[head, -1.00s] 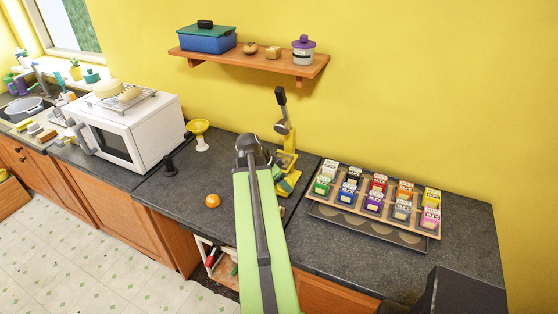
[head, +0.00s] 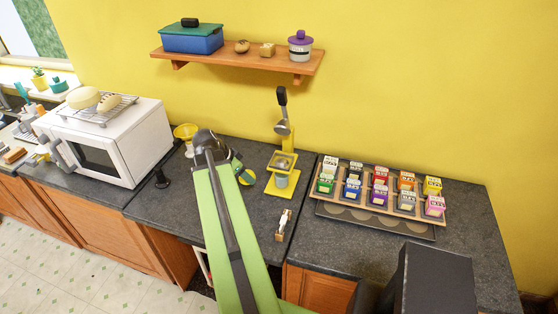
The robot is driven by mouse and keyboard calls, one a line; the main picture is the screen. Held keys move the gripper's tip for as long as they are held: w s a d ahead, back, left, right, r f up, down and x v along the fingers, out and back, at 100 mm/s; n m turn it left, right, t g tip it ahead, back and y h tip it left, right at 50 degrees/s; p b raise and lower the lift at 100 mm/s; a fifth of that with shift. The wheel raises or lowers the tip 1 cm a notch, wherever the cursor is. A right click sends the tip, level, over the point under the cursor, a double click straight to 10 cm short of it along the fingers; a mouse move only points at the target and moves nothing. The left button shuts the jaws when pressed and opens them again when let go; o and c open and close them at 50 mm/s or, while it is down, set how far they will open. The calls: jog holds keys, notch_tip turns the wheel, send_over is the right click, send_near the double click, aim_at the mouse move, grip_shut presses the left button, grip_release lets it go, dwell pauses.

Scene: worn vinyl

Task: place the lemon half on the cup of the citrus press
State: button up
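The yellow citrus press (head: 284,160) stands on the dark counter against the wall, with its dark-handled lever raised. A small round yellow thing (head: 247,178) shows at the gripper's end. It may be the lemon half, but it is too small to be sure. The fingers are too small and partly hidden to show whether they are shut on it.
A yellow funnel-like thing (head: 186,132) stands behind my arm, left of it. A small brown and white object (head: 283,224) lies in front of the press. A rack of several coloured boxes (head: 343,204) is at right, a microwave (head: 105,140) at left. A shelf (head: 240,62) hangs above.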

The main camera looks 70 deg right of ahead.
jog(key=s+d, duration=0.2)
jog(key=d, duration=0.3)
jog(key=s+d, duration=0.3)
jog(key=d, duration=0.2)
jog(key=s+d, duration=0.3)
jog(key=d, duration=0.1)
jog(key=shift+d, duration=0.4)
jog(key=shift+s+a+f+b, duration=0.1)
jog(key=shift+a+f+b, duration=0.05)
jog(key=shift+f+b, duration=0.55)
jog(key=shift+a, duration=0.1)
jog(key=o, duration=1.5)
jog(key=shift+o, duration=0.2)
jog(key=shift+r+p, duration=0.3)
jog(key=shift+p, duration=0.1)
jog(key=p+v, duration=1.1)
jog(key=v, duration=0.1)
jog(key=shift+r, duration=0.25)
